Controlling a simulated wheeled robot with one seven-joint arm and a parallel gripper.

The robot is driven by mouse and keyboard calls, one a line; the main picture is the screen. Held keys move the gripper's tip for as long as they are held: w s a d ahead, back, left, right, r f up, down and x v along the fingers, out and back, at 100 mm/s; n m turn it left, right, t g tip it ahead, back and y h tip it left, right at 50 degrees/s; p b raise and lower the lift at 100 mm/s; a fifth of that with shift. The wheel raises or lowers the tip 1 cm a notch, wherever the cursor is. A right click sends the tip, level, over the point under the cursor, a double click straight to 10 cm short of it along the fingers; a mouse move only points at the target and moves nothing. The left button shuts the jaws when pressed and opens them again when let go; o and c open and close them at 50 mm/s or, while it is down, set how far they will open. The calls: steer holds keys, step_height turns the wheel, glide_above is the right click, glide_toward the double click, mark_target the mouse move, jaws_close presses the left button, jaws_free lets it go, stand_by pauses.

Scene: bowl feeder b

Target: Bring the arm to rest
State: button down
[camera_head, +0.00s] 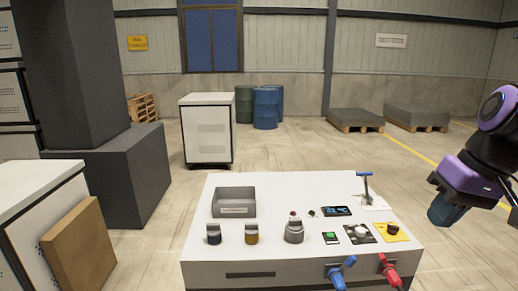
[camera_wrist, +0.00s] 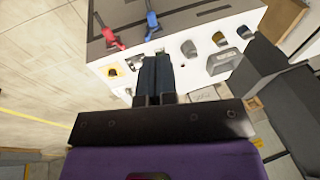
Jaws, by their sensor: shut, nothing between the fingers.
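My gripper (camera_head: 434,218) is at the right of the head view, at the end of my purple and black arm, in the air beside the right edge of the white control bench (camera_head: 285,196). Its fingers are together and empty; in the wrist view the closed gripper (camera_wrist: 156,60) points toward the bench. The bench carries a grey tray (camera_head: 234,209), a lever with a blue handle (camera_head: 366,184), and several knobs and buttons. A blue valve handle (camera_head: 341,273) and a red valve handle (camera_head: 389,270) stick out at its front. I see no contact between gripper and bench.
A white cabinet (camera_head: 207,128) stands behind the bench. A dark pillar (camera_head: 107,170) and a brown board (camera_head: 79,250) are at the left. Blue drums (camera_head: 265,108) and pallets with grey loads (camera_head: 355,121) stand at the back. The floor right of the bench is clear.

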steer(key=s+r+t+h, duration=0.3)
steer(key=s+r, duration=0.2)
steer(key=s, duration=0.1)
steer(key=shift+s+r, duration=0.2)
steer(key=shift+s, duration=0.15)
